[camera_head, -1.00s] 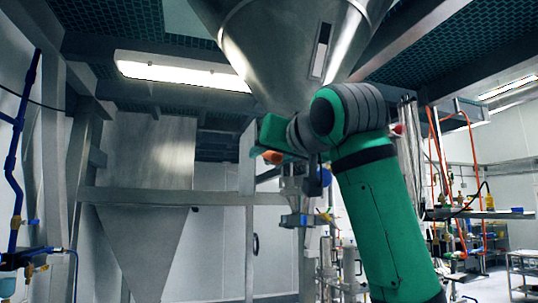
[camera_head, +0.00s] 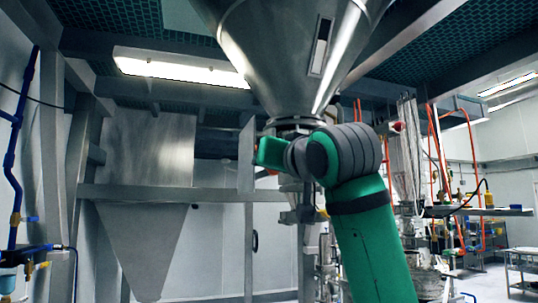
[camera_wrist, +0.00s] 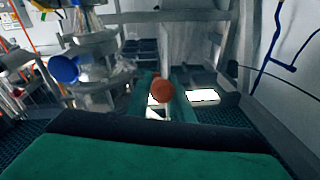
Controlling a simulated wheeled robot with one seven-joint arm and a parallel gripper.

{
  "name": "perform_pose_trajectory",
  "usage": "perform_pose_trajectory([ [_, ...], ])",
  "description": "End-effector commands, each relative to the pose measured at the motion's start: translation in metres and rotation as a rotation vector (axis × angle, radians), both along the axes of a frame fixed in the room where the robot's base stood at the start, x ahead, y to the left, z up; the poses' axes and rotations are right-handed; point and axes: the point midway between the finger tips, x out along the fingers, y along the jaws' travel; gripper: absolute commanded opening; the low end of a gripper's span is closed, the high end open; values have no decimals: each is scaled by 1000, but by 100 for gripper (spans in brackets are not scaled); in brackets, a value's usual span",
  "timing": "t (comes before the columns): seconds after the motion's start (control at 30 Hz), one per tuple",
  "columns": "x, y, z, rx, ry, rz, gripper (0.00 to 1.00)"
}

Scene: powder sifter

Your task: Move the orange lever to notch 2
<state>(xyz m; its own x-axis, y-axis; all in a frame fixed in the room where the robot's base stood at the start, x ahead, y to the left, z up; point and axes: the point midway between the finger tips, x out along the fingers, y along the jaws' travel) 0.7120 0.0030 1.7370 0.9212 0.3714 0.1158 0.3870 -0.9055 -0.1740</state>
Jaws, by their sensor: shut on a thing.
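The orange lever shows in the wrist view as a round orange knob (camera_wrist: 161,91) in the middle of the picture. My gripper (camera_wrist: 162,98) is shut on it, with its green fingers around the knob. In the head view my green and grey arm reaches up to just below the steel hopper (camera_head: 290,60).
A blue round part (camera_wrist: 64,69) sits on the steel fitting at the left of the wrist view. A steel frame beam (camera_head: 150,193) and a second hopper (camera_head: 145,245) stand at the left of the head view. Shelves with orange hoses (camera_head: 480,211) stand at the right.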

Motion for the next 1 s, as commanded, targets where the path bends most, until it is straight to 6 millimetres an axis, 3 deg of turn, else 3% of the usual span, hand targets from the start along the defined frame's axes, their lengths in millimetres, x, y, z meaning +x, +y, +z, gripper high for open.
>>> perform_pose_trajectory([
  [0.43, 4, 1, -7, 8, -20, -2, 0],
  [0.47, 4, 1, -7, 8, -20, -2, 23],
  [0.53, 4, 2, -7, 8, -21, -1, 39],
  [0.87, 1, 3, -6, 8, -22, 2, 39],
  [1.0, -10, -2, -8, 7, -24, 2, 39],
])
